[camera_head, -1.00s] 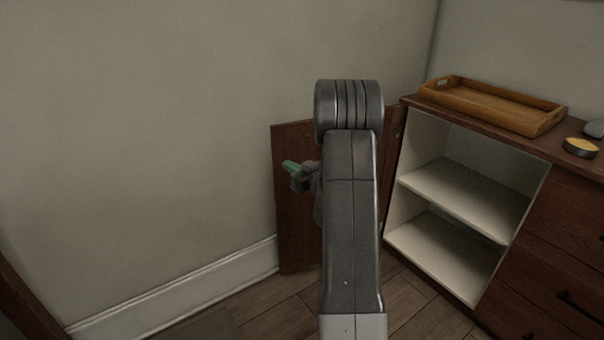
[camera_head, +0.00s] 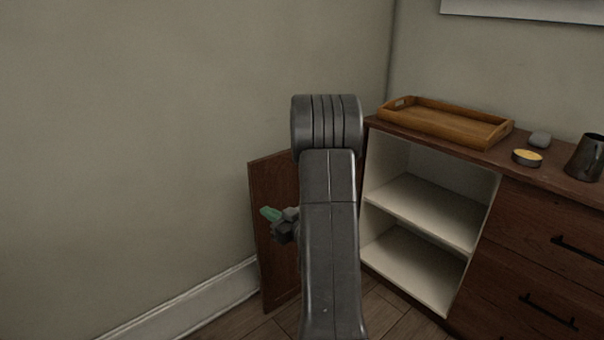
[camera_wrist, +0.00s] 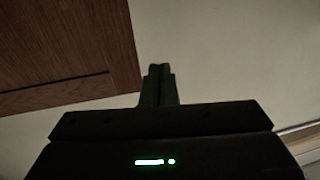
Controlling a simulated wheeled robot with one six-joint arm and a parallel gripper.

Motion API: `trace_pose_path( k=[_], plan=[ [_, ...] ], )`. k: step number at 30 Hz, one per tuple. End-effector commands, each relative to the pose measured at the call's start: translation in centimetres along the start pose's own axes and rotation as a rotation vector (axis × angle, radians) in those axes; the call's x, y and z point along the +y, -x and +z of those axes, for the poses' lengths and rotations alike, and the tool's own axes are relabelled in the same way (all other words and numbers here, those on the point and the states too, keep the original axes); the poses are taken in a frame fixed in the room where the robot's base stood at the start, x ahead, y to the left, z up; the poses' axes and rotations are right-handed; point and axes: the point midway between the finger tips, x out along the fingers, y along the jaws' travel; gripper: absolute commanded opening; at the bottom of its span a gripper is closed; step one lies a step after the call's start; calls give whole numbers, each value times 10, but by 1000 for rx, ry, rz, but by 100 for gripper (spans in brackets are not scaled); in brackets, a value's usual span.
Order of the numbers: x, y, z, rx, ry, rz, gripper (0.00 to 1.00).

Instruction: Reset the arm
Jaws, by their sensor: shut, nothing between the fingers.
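My gripper (camera_head: 270,214) shows to the left of my raised arm in the head view, with its green fingertips pointing left, in front of the open cabinet door (camera_head: 270,185). In the wrist view my gripper (camera_wrist: 158,72) has its two fingers together with nothing between them. The door's brown wood (camera_wrist: 60,45) fills the upper left of the wrist view, and plain wall shows beyond the fingers. Much of my wrist and part of the door are hidden behind my arm in the head view.
The cabinet (camera_head: 520,240) has an open, empty compartment with a white shelf (camera_head: 425,210) on its left and drawers on its right. On top are a wooden tray (camera_head: 445,122), a tin (camera_head: 527,158), a grey stone-like object (camera_head: 540,139) and a dark mug (camera_head: 588,160). Bare wall lies left.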

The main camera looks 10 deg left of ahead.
Motion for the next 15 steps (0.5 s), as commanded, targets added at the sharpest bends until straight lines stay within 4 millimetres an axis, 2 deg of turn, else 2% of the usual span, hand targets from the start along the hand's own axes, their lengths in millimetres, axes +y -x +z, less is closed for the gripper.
trace_pose_path(
  k=[8, 11, 15],
  plan=[
    [1, -1, 0, 0, 1, 0, 0],
    [4, -7, 0, 2, 3, -1, 0],
    [12, -25, 2, 1, 2, -3, 0]
  ],
)
